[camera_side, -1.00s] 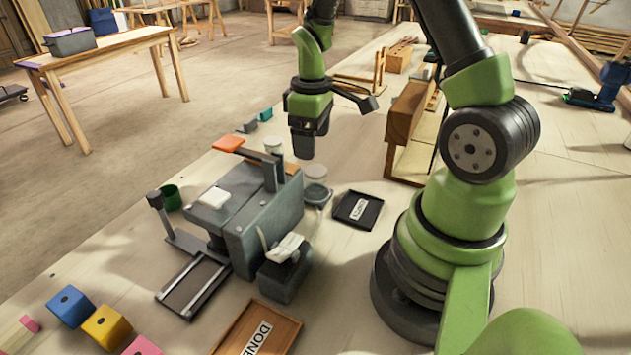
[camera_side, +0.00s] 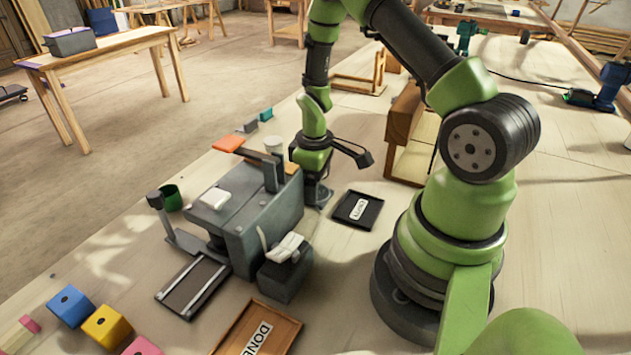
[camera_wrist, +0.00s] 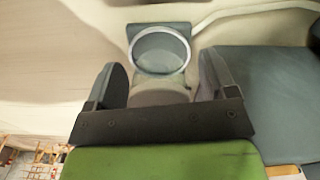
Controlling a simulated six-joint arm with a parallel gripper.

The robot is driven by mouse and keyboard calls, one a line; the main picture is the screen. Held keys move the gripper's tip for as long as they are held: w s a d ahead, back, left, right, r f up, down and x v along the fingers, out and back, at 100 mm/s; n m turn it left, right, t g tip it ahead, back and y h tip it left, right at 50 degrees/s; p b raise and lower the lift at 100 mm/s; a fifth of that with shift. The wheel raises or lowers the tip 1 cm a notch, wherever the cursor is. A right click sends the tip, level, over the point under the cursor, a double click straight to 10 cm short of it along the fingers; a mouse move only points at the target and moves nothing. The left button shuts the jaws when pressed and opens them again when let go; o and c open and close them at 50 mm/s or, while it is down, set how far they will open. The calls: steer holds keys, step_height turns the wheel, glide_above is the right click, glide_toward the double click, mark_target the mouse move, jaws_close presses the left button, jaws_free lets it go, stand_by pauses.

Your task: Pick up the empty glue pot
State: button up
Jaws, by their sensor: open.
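A glue pot (camera_wrist: 160,50) with a pale round rim stands on a small dark square base (camera_wrist: 131,33) in the wrist view. Its inside looks grey and clear, with no glue that I can make out. My gripper (camera_wrist: 163,78) is open, with one finger to each side of the pot's near side; I cannot tell whether they touch it. In the side view my gripper (camera_side: 316,187) is low, behind the grey machine, and hides most of this pot. A second pale pot (camera_side: 274,146) stands farther back by the machine.
The grey machine (camera_side: 262,228) stands close to the left of my gripper. A black tray (camera_side: 358,210) with a white label lies to the right. A wooden tray marked DONE (camera_side: 285,333) and coloured blocks (camera_side: 107,326) are in front. A wooden stand (camera_side: 404,135) rises behind right.

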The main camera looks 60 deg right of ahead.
steer(key=c, duration=1)
steer(key=shift+r, duration=0.15)
